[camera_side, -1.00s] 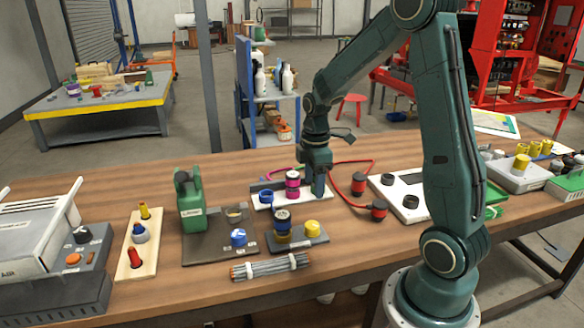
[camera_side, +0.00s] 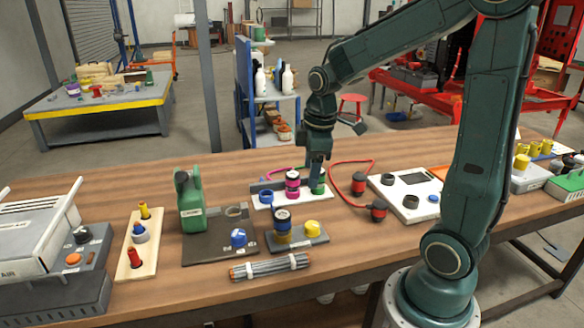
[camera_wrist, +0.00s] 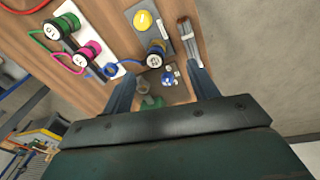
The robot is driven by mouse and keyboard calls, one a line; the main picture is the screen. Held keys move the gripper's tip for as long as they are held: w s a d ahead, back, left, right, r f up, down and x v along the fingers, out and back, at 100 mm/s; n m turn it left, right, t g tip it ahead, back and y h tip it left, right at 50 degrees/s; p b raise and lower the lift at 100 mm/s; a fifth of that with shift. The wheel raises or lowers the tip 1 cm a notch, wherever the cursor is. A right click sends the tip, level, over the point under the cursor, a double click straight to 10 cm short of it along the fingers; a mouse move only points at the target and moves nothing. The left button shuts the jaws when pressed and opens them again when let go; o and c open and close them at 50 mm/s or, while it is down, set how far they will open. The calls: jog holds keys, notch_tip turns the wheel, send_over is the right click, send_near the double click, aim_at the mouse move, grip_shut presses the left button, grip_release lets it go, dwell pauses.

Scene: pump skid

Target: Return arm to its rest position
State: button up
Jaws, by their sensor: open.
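My gripper (camera_side: 317,173) hangs above the white strip (camera_side: 262,205) on the workbench, near the green spool (camera_side: 317,188) at its right end. In the wrist view my gripper (camera_wrist: 150,82) shows two fingers spread apart with nothing held between them. The strip also bears a magenta and black spool stack (camera_side: 292,184) and a blue ring (camera_side: 266,196). In the wrist view the green spool (camera_wrist: 62,26) and the magenta spool (camera_wrist: 86,54) are left of the fingers. In the side view the fingertips overlap the green spool, so their exact gap is hard to judge.
Red connectors (camera_side: 378,210) with a red cable and a white panel (camera_side: 404,205) are to the right.

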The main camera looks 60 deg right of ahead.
jog(key=s+a+r+m+t, duration=0.4)
jog(key=s+a+r+m, duration=0.2)
jog(key=s+a, duration=0.5)
jog(key=shift+s+r+m+y, duration=0.3)
jog(key=shift+s+r, duration=0.6)
jog(key=shift+s, duration=0.05)
